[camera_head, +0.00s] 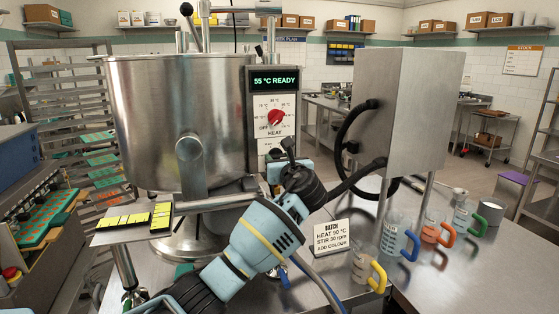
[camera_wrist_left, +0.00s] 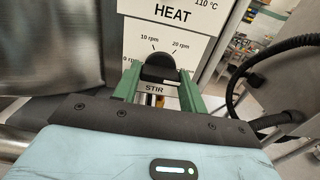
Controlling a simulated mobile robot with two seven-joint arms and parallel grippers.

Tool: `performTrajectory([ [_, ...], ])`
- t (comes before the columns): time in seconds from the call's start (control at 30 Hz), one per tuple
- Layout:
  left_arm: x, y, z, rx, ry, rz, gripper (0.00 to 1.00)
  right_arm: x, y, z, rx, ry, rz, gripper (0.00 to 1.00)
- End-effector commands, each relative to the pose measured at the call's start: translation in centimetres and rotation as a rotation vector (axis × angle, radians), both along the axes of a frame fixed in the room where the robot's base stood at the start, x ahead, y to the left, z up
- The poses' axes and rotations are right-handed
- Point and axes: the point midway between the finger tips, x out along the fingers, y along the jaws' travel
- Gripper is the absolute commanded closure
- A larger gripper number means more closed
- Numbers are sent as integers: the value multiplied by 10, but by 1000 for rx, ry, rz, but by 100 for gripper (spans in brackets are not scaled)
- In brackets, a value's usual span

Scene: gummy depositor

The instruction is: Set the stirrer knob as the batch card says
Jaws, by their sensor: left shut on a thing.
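The black stirrer knob (camera_wrist_left: 158,68) sits above the STIR label in the left wrist view, below the 10 rpm and 20 rpm marks. The green fingers of my left gripper (camera_wrist_left: 157,80) are on either side of it, shut on it. I cannot tell which mark the knob points at. In the head view my left gripper (camera_head: 280,162) is at the lower part of the control panel (camera_head: 286,100) and hides most of the knob. The batch card (camera_head: 333,237) stands on the table and reads HEAT 90 °C, STIR 30 rpm, ADD COLOUR.
The red heat knob (camera_head: 275,117) is just above, under a display (camera_head: 273,81) reading 55 °C READY. A steel kettle (camera_head: 180,120) stands left. A steel cabinet (camera_head: 405,110) with black hoses stands right. Several jugs with coloured handles (camera_head: 395,230) stand at the right.

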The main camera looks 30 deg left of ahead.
Motion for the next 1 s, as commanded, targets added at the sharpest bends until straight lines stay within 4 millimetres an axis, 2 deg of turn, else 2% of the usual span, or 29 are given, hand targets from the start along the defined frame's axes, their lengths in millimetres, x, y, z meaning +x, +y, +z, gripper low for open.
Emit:
performTrajectory([
  [0.17,0,1,3,4,-3,2,81,0,0,0,0,-1,0,100],
  [0.2,0,1,3,5,-4,2,54,0,0,0,0,-1,0,100],
  [0.33,0,1,3,3,-3,1,37,0,0,0,0,-1,0,100],
  [0.7,-3,-3,1,2,-1,0,36,0,0,0,0,0,0,100],
  [1.0,-28,-35,1,2,-3,-3,36,-1,0,-1,1,3,0,100],
])
